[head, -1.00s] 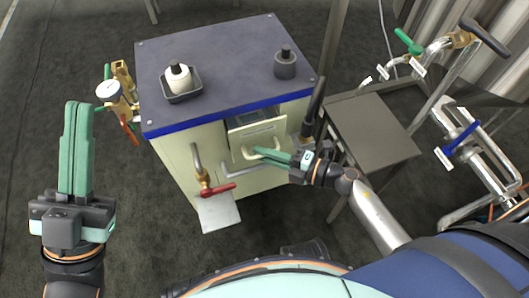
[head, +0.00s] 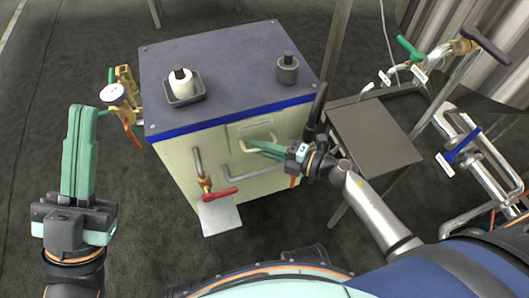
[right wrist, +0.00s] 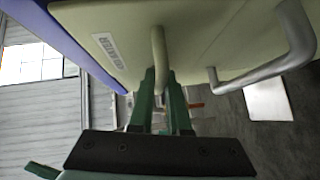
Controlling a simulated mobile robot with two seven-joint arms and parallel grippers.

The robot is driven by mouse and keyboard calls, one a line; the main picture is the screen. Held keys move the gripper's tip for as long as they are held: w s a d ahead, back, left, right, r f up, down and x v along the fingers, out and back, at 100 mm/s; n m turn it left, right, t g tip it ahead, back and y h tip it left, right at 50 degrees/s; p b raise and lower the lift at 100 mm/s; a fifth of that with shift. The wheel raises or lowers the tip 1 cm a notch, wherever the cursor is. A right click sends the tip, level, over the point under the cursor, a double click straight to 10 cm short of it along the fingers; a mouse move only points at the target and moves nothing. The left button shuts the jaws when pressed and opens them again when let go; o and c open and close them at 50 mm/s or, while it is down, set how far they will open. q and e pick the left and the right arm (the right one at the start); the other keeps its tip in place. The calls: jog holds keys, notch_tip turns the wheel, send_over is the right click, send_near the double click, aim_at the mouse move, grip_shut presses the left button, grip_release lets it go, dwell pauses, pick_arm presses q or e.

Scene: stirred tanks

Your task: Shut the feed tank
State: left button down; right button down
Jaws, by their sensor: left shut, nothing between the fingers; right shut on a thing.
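The cream cabinet (head: 180,160) with a dark blue top has a front panel (head: 250,130) that sits about flush with its face in the head view. The panel carries a pale handle (head: 246,146), which also shows in the right wrist view (right wrist: 158,45) beside a small label too blurred to read. My right gripper (head: 258,148) is shut on this handle; its green fingers close around it in the right wrist view (right wrist: 160,88). My left gripper (head: 80,108) is shut and empty, pointing up, left of the cabinet and apart from it.
A grey bar handle (head: 240,172) and a red valve lever (head: 220,193) stick out below the panel. A gauge (head: 113,95) is on the cabinet's left side. A grey side table (head: 372,130) and pipework with a blue lever (head: 462,142) stand right.

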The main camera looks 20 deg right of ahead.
jog(key=shift+w+d, duration=0.1)
jog(key=shift+w, duration=0.15)
jog(key=c, duration=0.9)
grip_release()
jog(key=shift+s, duration=0.15)
jog(key=p+v, duration=0.3)
jog(key=v, duration=0.9)
jog(key=shift+s+d+r, duration=0.1)
